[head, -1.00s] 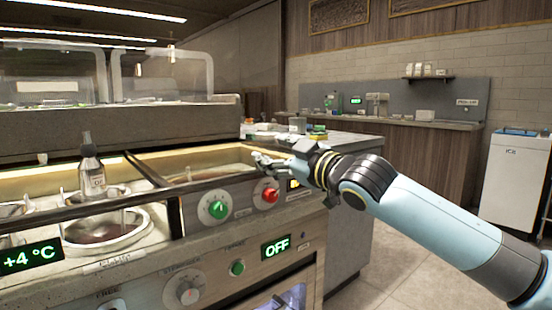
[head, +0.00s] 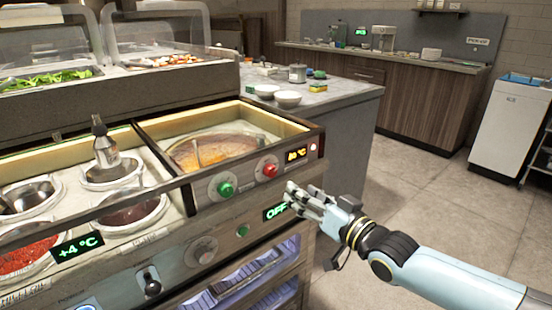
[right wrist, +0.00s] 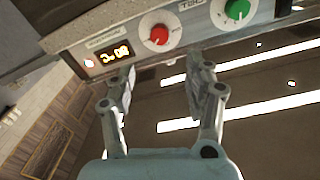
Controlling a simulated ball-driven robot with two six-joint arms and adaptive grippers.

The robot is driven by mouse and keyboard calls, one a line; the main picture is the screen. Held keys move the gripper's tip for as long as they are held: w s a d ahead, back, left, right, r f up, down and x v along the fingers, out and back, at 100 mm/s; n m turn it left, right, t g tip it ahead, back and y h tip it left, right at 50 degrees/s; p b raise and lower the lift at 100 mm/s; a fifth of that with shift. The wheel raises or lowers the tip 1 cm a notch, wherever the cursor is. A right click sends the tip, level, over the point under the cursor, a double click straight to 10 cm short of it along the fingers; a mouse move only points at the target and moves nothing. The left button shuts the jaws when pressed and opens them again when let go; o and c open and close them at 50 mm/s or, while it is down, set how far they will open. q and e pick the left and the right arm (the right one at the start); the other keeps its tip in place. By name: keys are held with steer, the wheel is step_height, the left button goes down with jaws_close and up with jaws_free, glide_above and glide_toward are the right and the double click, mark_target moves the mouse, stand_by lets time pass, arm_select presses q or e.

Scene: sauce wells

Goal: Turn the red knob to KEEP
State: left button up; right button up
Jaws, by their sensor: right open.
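The red knob (head: 268,170) sits on a light round dial on the counter's front panel, right of the green knob (head: 225,189) and left of a lit orange display (head: 296,154). In the right wrist view the red knob (right wrist: 157,36) shows beyond the fingertips, with a white pointer mark; its dial lettering is too small to read. My right gripper (head: 296,199) is open and empty, below and to the right of the red knob in the head view. Its spread fingers also show in the right wrist view (right wrist: 160,80), apart from the knob. My left gripper is not in view.
Below the knobs are a green OFF display (head: 275,212), a small green button (head: 243,231) and a grey knob (head: 202,251). A side counter (head: 345,92) stands behind; open floor lies right.

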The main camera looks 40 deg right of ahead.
mark_target(272, 173)
steer(key=w+b, duration=0.1)
steer(key=w, duration=0.4)
steer(key=w+b, duration=0.1)
steer(key=w, duration=0.4)
steer(key=shift+w+a+f, duration=0.1)
steer(key=shift+w+a, duration=0.1)
steer(key=shift+w, duration=0.15)
steer(key=shift+c, duration=0.4)
jaws_close()
steer(key=shift+n, duration=0.4)
steer(key=n, duration=0.4)
steer(key=shift+n+b, duration=0.3)
steer(key=shift+b, duration=0.05)
steer(key=n, duration=0.4)
steer(key=shift+n, duration=0.7)
